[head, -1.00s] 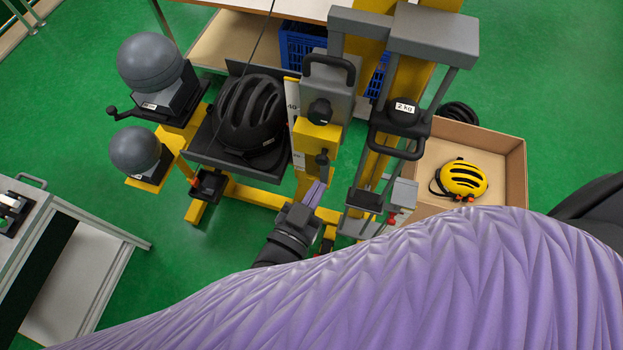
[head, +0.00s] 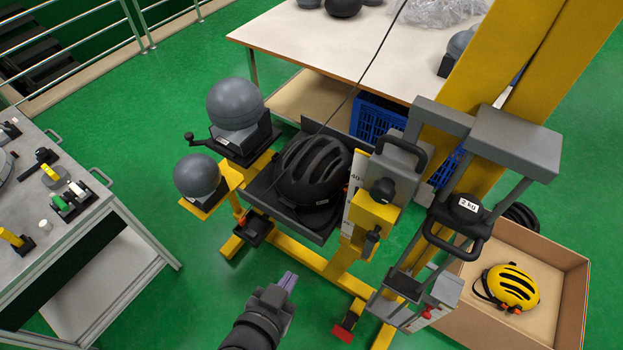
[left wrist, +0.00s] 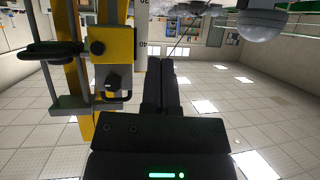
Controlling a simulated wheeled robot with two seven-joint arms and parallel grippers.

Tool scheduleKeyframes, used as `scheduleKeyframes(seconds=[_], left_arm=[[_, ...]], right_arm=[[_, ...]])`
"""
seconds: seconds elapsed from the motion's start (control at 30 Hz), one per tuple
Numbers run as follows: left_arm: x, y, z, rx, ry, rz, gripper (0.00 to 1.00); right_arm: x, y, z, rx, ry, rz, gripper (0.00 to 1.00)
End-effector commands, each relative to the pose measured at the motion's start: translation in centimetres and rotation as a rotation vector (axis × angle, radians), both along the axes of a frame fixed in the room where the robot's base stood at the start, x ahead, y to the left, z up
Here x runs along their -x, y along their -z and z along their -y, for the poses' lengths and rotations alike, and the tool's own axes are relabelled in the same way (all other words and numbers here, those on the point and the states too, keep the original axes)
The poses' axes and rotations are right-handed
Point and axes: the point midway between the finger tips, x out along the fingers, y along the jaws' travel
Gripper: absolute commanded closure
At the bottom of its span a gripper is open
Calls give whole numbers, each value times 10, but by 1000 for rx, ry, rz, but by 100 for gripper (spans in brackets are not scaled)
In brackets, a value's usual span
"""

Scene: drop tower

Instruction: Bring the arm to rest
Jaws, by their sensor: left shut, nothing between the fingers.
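My left gripper (head: 287,281) shows in the head view at the lower middle, in front of the drop tower. Its fingers are together with nothing between them, and it is apart from the tower. The yellow tower (head: 572,45) carries a grey carriage and a black weight marked 2 kg (head: 466,206). A black helmet (head: 316,168) sits on the dark tray beside the scale. My right gripper is not in view.
Two grey headforms (head: 235,103) stand left of the black helmet. A cardboard box (head: 573,300) with a yellow helmet (head: 511,287) lies at right. A bench with small tools (head: 95,215) is at left. A white-topped table (head: 330,45) stands behind.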

Motion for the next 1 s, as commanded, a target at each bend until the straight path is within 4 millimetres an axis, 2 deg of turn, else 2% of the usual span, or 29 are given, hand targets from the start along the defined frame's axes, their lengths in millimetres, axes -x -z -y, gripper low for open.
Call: scheduleKeyframes(seconds=[0.1,0.2,0.4,0.57,0.6,0.87,0.97,1.0], left_arm=[[-7,-4,-41,-96,-145,-200,100],[0,-9,-66,-151,-221,-351,100],[30,-25,-101,-215,-304,-607,100],[61,-42,-119,-252,-335,-790,100],[58,-12,-118,-256,-330,-799,100],[55,117,-117,-276,-319,-846,100],[62,176,-118,-286,-313,-869,100],[67,203,-118,-291,-310,-880,100]], right_arm=[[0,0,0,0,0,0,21],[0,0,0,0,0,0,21],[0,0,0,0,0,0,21],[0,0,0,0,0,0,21],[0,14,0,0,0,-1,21],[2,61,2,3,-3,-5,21],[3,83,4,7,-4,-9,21],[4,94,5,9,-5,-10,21]])
